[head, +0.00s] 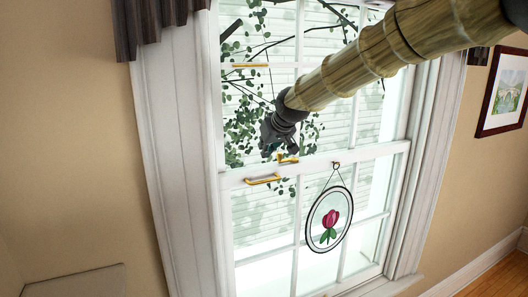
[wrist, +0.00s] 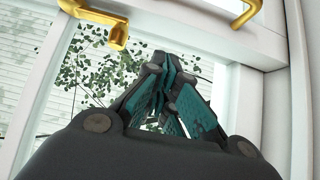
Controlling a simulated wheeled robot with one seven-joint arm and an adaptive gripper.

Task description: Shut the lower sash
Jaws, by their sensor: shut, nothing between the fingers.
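The white sash window fills the middle of the head view. The lower sash (head: 315,163) has its top rail across mid-window, with a brass pull (head: 262,179) on its left part. A brass latch (head: 288,158) sits on the same rail; brass fittings also show at the wrist view's top left (wrist: 108,28) and top right (wrist: 246,10). My gripper (head: 268,153) is shut and empty, just above the rail, near the latch and pull; I cannot tell if it touches. In the wrist view its fingers (wrist: 160,68) are together before the glass. The gap under the sash is unclear.
A round flower ornament (head: 329,219) hangs on a cord from the rail, right of the pull. Another brass piece (head: 250,65) sits higher on the window. A dark valance (head: 150,20) hangs at top left. A framed picture (head: 505,92) is on the right wall.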

